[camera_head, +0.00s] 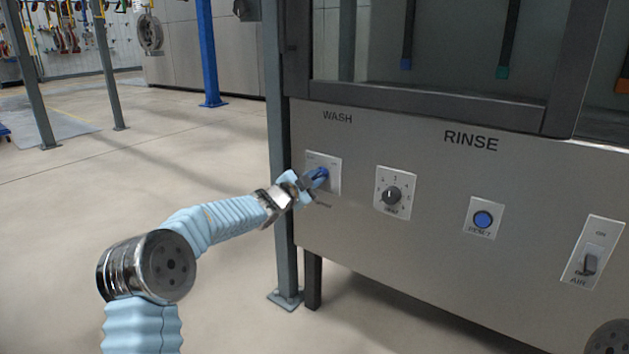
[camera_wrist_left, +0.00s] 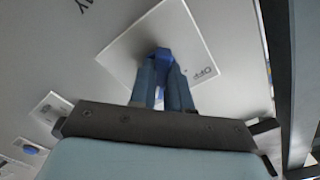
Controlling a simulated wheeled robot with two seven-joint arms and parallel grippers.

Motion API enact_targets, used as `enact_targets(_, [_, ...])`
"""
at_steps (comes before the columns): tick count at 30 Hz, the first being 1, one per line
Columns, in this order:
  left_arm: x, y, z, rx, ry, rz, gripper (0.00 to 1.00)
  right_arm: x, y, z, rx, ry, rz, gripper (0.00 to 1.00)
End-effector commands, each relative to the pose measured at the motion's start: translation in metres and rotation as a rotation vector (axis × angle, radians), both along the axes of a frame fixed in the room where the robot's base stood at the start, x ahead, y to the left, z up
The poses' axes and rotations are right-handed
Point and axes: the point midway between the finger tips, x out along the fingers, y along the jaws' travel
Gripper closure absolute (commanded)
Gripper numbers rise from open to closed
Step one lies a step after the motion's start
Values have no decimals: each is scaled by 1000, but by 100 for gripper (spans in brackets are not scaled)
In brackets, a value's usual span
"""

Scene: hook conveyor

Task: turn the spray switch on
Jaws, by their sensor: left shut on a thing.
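The spray switch is a blue knob (camera_head: 322,172) on a white plate (camera_head: 334,165) under the WASH lettering, on the grey front panel. In the left wrist view, the blue knob (camera_wrist_left: 163,54) stands on its tilted white plate (camera_wrist_left: 120,50), with the letters OFF beside it. My left gripper (camera_head: 314,179) comes in from the left, and its two fingers are shut on the knob. The fingers (camera_wrist_left: 164,72) hide part of the knob, so its exact turn is hard to tell.
To the right on the panel are a dial (camera_head: 392,195), a blue RESET button (camera_head: 483,219) and an AIR toggle switch (camera_head: 590,262). A grey post (camera_head: 281,200) stands just left of the panel, close to my left wrist. Open floor lies to the left.

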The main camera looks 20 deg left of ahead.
Motion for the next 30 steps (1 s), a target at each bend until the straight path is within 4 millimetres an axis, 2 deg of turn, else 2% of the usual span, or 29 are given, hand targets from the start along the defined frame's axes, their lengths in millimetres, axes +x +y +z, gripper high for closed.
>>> enact_targets(10, [0,0,-2,7,2,0,100,0,0,0,0,0,0,57])
enact_targets(11, [0,0,-2,6,2,0,78,0,0,0,0,0,0,57])
enact_targets(15, [0,0,-1,5,1,0,57,0,0,0,0,0,0,57])
enact_targets(25, [-3,1,0,3,0,0,57,0,0,-1,0,0,0,57])
enact_targets(30, [-26,10,-1,3,0,1,57,0,0,-5,0,-1,0,57])
